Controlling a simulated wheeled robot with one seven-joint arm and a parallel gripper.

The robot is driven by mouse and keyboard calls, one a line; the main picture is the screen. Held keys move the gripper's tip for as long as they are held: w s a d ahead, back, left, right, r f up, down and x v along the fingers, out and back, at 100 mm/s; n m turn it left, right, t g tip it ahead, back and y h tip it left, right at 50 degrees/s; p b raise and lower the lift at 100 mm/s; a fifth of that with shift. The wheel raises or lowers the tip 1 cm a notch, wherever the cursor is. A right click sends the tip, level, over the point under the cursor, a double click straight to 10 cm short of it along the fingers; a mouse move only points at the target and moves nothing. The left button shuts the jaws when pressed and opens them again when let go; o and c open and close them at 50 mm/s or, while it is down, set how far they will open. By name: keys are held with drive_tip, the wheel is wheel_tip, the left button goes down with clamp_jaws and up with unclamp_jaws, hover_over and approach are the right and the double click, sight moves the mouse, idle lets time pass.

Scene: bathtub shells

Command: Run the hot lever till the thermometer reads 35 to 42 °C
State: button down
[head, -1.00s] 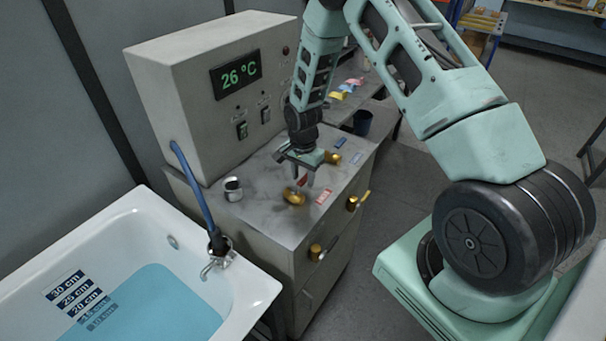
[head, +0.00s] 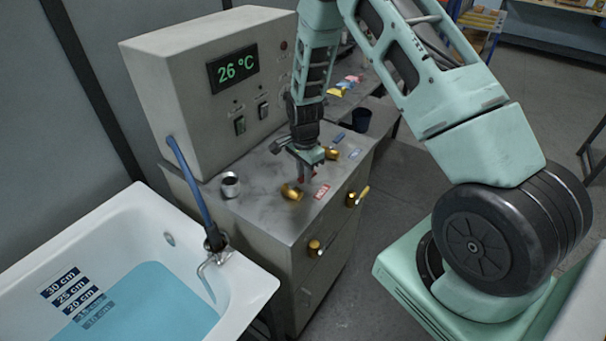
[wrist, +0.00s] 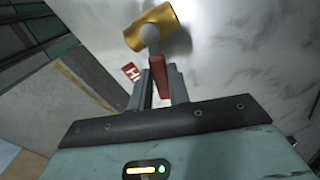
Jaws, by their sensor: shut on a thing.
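The hot lever has a brass body (head: 291,192) and a red handle (wrist: 159,78). It stands on the grey counter beside a red label (head: 322,191), whose H shows in the wrist view (wrist: 130,72). My gripper (head: 306,174) points down over the lever, its fingers shut on the red handle, one on each side. The thermometer display (head: 233,69) reads 26 °C in green. The bathtub (head: 122,200) holds blue water (head: 150,300).
A second brass fitting (head: 331,153) sits behind my gripper near a blue label (head: 338,138). Brass fittings (head: 316,247) (head: 356,197) are on the cabinet front. A small metal cup (head: 230,184) stands at the counter's left. The control box (head: 180,100) rises behind.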

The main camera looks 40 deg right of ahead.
drive_tip(key=m, duration=0.1)
drive_tip(key=s+m, duration=0.1)
drive_tip(key=m, duration=0.1)
drive_tip(key=shift+s+a+m+b, duration=0.15)
drive_tip(key=shift+s+m+b, duration=0.1)
drive_tip(key=shift+m+b, duration=0.15)
drive_tip(key=m, duration=0.1)
drive_tip(key=s+m, duration=0.1)
drive_tip(key=m, duration=0.1)
drive_tip(key=shift+s+a+r+m+p, duration=0.1)
drive_tip(key=shift+s+a+m+p, duration=0.05)
drive_tip(key=shift+a+m+p, duration=0.15)
drive_tip(key=m, duration=0.1)
drive_tip(key=s+a+m+p, duration=0.1)
drive_tip(key=m, duration=0.1)
drive_tip(key=shift+r+m, duration=0.1)
drive_tip(key=shift+m, duration=0.2)
drive_tip(key=shift+s+a+m+p, duration=0.25)
drive_tip(key=shift+m+p, duration=0.3)
drive_tip(key=shift+m, duration=0.4)
drive_tip(key=shift+s+a+m+p, duration=0.1)
drive_tip(key=shift+a+m+p, duration=0.35)
drive_tip(key=shift+m, duration=0.5)
drive_tip(key=shift+d, duration=0.1)
drive_tip(key=c, duration=1.3)
unclamp_jaws()
wheel_tip(320, 180, up, 17)
drive_tip(key=shift+r, duration=0.1)
